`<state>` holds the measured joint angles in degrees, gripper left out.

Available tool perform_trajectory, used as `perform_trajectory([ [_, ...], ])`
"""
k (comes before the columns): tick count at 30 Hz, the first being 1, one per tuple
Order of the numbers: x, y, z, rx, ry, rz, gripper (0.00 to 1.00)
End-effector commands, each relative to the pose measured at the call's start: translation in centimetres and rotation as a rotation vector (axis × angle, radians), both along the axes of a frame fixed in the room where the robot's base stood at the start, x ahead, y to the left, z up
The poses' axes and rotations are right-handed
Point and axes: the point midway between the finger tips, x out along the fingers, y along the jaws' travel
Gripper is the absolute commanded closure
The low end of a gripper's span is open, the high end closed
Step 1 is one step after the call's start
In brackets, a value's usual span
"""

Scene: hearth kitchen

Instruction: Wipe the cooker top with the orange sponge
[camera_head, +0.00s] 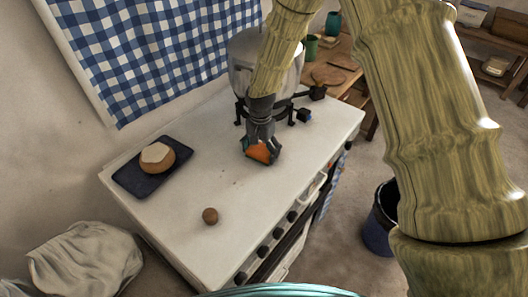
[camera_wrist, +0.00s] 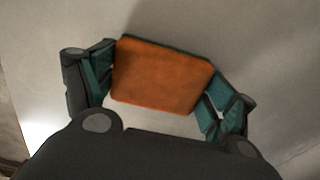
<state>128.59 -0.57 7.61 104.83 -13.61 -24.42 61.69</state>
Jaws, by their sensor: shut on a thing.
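The orange sponge (camera_head: 258,152) is between the fingers of my gripper (camera_head: 261,150), over the middle of the white cooker top (camera_head: 190,215). In the wrist view, the sponge (camera_wrist: 160,76) shows its flat orange face with a dark edge. The two green-padded fingers of my gripper (camera_wrist: 162,88) close on its left and right ends. The sponge is on or just above the white surface; I cannot tell whether it touches. A few small dark specks show on the cooker top near the sponge.
A dark board (camera_head: 138,180) with a round loaf (camera_head: 158,158) lies at the cooker's left end. A large pot (camera_head: 240,77) stands behind my gripper. A dark bucket (camera_head: 378,235) is on the floor at right.

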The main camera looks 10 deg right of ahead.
Motion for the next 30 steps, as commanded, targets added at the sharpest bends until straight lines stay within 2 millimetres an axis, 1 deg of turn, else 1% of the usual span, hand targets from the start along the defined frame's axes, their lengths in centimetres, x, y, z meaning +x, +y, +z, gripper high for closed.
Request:
perform_trajectory([
  [5, 0.5, 0.4, 0.0, 0.000, 0.000, 0.001, 0.35],
  [15, 2.3, 1.8, 0.0, 0.000, 0.000, 0.002, 0.35],
  [23, 2.8, 2.3, 0.0, 0.000, 0.001, 0.001, 0.35],
  [30, 4.0, 3.1, 0.1, -0.001, -0.001, 0.002, 0.35],
])
